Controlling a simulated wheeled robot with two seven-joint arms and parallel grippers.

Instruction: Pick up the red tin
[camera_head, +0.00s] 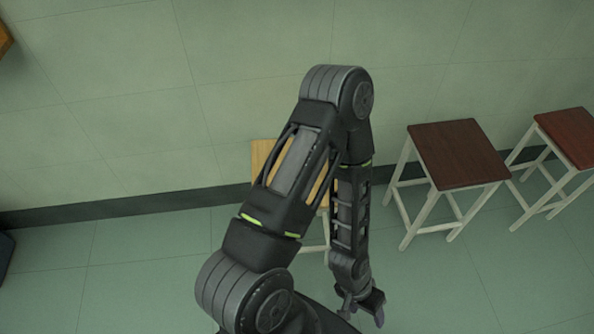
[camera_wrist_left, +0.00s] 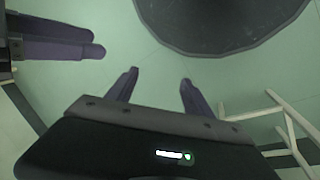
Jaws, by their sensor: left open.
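No red tin shows in either view. My left arm fills the middle of the head view and hangs bent downward. My left gripper (camera_head: 362,310) points down over the floor at the end of it. In the left wrist view my left gripper (camera_wrist_left: 158,88) is open, with nothing between its two fingers. Two dark purple fingers of what looks like my right gripper (camera_wrist_left: 98,42) come in at the left edge of that view. Whether they are shut is unclear.
A stool with a dark red-brown top (camera_head: 456,153) and white legs stands right of my arm. A similar stool (camera_head: 572,135) stands further right. A light wooden-topped stool (camera_head: 262,155) is partly hidden behind my arm.

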